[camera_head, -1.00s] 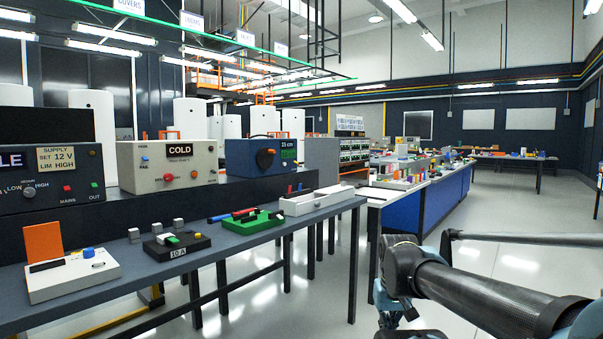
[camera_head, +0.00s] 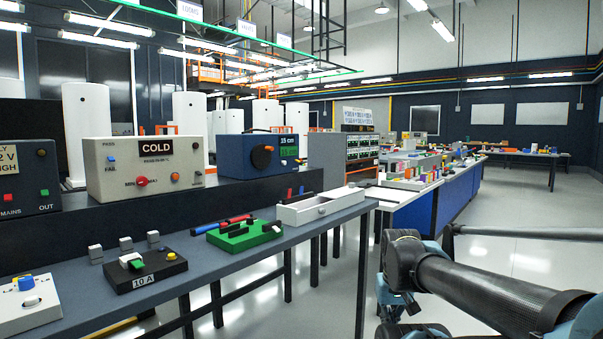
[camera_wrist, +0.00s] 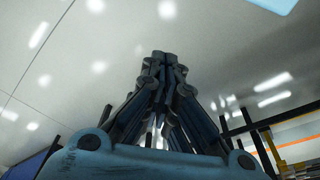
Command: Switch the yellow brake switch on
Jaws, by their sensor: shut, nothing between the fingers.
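I cannot pick out a switch marked as a brake in these views. On the near bench, a black box labelled 10 A (camera_head: 146,270) carries a small round yellow knob (camera_head: 171,256) and a green-and-white rocker (camera_head: 132,261). A white box (camera_head: 28,306) at the lower left edge has a blue button and small yellow marks; it is partly cut off. My gripper (camera_wrist: 165,58) is shut and empty in the wrist view, over bare floor. In the head view my arm is at the lower right, apart from the bench.
The bench (camera_head: 225,262) runs along the left. It also holds a green tray (camera_head: 245,236), a white open box (camera_head: 320,208), a COLD box (camera_head: 144,170) and a blue dial box (camera_head: 255,154). A blue workbench (camera_head: 425,212) stands further right.

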